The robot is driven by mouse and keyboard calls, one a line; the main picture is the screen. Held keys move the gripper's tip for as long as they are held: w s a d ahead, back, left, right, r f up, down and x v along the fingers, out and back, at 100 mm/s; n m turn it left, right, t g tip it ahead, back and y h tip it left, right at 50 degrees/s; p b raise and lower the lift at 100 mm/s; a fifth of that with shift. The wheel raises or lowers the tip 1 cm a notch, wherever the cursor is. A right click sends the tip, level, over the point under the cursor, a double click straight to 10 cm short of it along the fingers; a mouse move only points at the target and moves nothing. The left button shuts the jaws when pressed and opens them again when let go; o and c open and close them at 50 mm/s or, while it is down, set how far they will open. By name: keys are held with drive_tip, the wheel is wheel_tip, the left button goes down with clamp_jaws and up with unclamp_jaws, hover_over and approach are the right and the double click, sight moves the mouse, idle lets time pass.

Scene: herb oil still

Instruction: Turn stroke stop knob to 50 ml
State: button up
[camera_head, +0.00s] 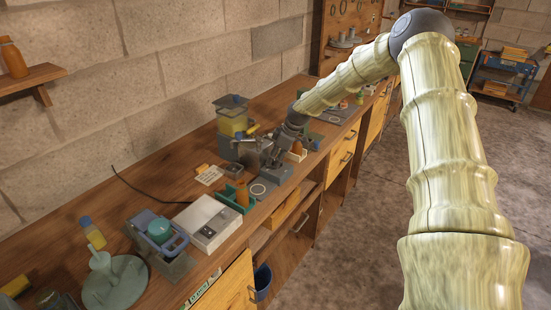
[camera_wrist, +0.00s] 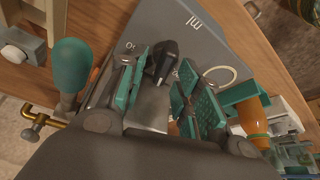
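The stroke stop knob, black with a pointed shape (camera_wrist: 165,62), stands on a grey panel (camera_wrist: 160,22) in the wrist view. In the head view my gripper (camera_head: 270,160) is at the grey machine (camera_head: 229,148) with a yellow tank, and the knob is hidden.
A teal-gripped handle (camera_wrist: 71,66) and brass pipe (camera_wrist: 42,122) are close on the left in the wrist view. An orange bottle (camera_wrist: 252,116) stands on the right. On the bench are a white boxy device (camera_head: 207,222) and a round green plate (camera_head: 118,285).

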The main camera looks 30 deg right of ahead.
drive_tip(key=shift+c, duration=0.4)
drive_tip(key=shift+s+r, duration=0.1)
clamp_jaws()
drive_tip(key=shift+m, duration=0.3)
drive_tip(key=m+t+h+b, duration=0.1)
drive_tip(key=m, duration=0.2)
drive_tip(key=shift+m, duration=0.3)
drive_tip(key=m+h, duration=0.2)
drive_tip(key=m, duration=0.2)
drive_tip(key=shift+d+m, duration=0.1)
drive_tip(key=shift+m, duration=0.2)
drive_tip(key=m+h, duration=0.2)
drive_tip(key=m, duration=0.2)
drive_tip(key=shift+d+b, duration=0.1)
drive_tip(key=shift+b, duration=0.2)
drive_tip(key=shift+m+g+h, duration=0.3)
drive_tip(key=shift+m+h, duration=0.1)
drive_tip(key=shift+m, duration=1.3)
drive_tip(key=shift+d, duration=0.1)
